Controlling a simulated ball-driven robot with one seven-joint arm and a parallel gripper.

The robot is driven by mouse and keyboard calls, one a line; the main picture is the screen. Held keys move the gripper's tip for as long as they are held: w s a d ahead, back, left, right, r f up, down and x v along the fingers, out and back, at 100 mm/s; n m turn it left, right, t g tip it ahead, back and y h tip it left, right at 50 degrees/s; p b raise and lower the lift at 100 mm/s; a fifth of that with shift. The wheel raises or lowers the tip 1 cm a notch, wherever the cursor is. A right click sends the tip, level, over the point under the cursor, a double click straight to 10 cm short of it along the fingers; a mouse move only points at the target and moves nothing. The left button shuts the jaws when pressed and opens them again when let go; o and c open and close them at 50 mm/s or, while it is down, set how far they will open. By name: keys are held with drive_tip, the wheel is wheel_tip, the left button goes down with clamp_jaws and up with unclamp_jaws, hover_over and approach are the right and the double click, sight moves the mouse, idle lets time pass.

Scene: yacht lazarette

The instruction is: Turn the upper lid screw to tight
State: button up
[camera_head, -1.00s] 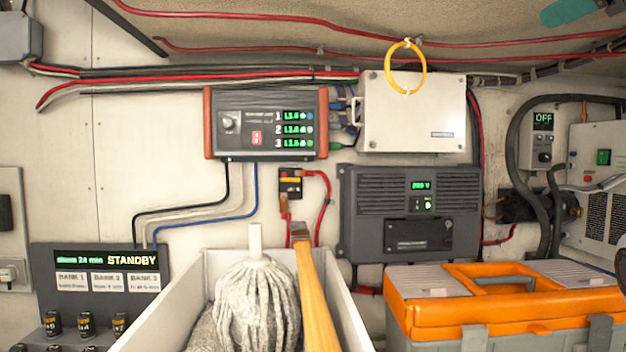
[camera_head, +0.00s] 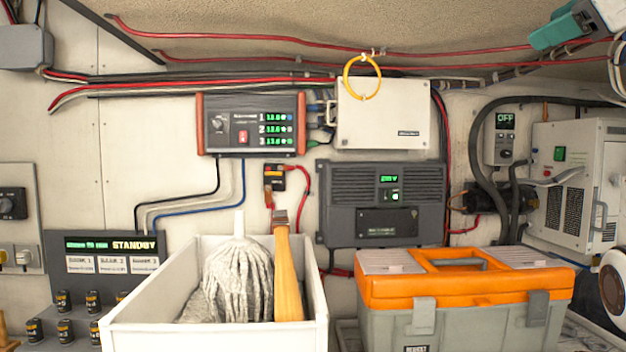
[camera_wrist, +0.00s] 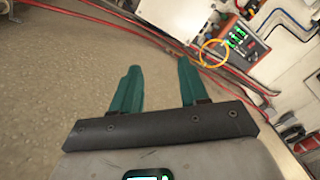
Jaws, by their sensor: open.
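No lid screw can be made out in either view; a screw would be too small to tell here. A white lidded box (camera_head: 385,113) is on the wall, with a yellow ring (camera_head: 362,93) hanging from the cable run over its upper left part. My gripper (camera_head: 551,33) is at the top right of the head view, near the ceiling, to the right of and above the box. In the wrist view its two teal fingers (camera_wrist: 155,72) stand apart with nothing between them. The ring also shows there (camera_wrist: 213,53), beyond the fingers to the right.
A charger with green readouts (camera_head: 251,124) is left of the box; a dark inverter (camera_head: 386,203) is below it. Red cables (camera_head: 250,32) cross the ceiling. A white bin (camera_head: 215,336) with a mop and an orange-lidded toolbox (camera_head: 465,296) stand in front.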

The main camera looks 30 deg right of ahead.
drive_tip(key=w+f+m+g+y, duration=0.1)
drive_tip(key=w+f, duration=0.4)
drive_tip(key=f, duration=0.4)
drive_tip(key=w+f+m+g+y, duration=0.15)
drive_tip(key=w+f, duration=0.25)
drive_tip(key=f, duration=0.6)
drive_tip(key=w+f+y, duration=0.2)
drive_tip(key=w+f, duration=0.3)
drive_tip(key=f, duration=0.4)
drive_tip(key=w+a+f+m+g+y, duration=0.15)
drive_tip(key=a+f, duration=0.25)
drive_tip(key=f, duration=0.8)
drive_tip(key=a+f+g+y, duration=0.15)
drive_tip(key=a+f, duration=0.25)
drive_tip(key=f, duration=0.9)
drive_tip(key=s+a+f+g, duration=0.3)
drive_tip(key=s+a+f, duration=0.25)
drive_tip(key=f, duration=0.45)
drive_tip(key=s+a+f+g, duration=0.2)
drive_tip(key=s+a+f, duration=0.35)
drive_tip(key=f, duration=0.45)
drive_tip(key=s+a+f+g, duration=0.2)
drive_tip(key=s+f, duration=0.4)
drive_tip(key=s, duration=0.3)
drive_tip(key=s+a+f+g, duration=0.2)
drive_tip(key=s+f, duration=0.3)
drive_tip(key=s, duration=0.4)
drive_tip(key=shift+a+f, duration=0.4)
drive_tip(key=shift+a, duration=0.2)
